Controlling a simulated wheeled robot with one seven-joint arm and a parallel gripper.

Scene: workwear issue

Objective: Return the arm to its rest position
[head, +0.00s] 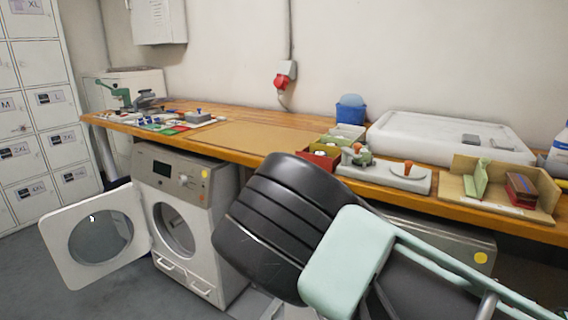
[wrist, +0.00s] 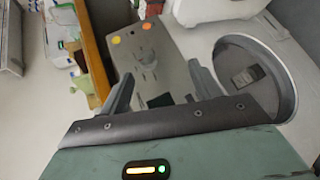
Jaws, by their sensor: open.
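My gripper (wrist: 160,82) shows in the wrist view, its two dark fingers spread apart with nothing held between them. Beyond the fingers is a grey machine panel (wrist: 150,52) with coloured round stickers; the gripper appears apart from it. A round grey-rimmed part (wrist: 216,62) is to the right of the fingers. In the head view my arm, with black ribbed and mint-green parts, fills the lower middle and right, in front of the bench. The gripper itself cannot be made out there.
A wooden workbench (head: 262,139) runs along the wall, with a red bin (head: 322,158), a white fixture base (head: 385,179) and a large white tray (head: 420,130). Below it stands a washing machine (head: 218,222) with its door (head: 62,243) swung open. Lockers (head: 30,78) stand at left.

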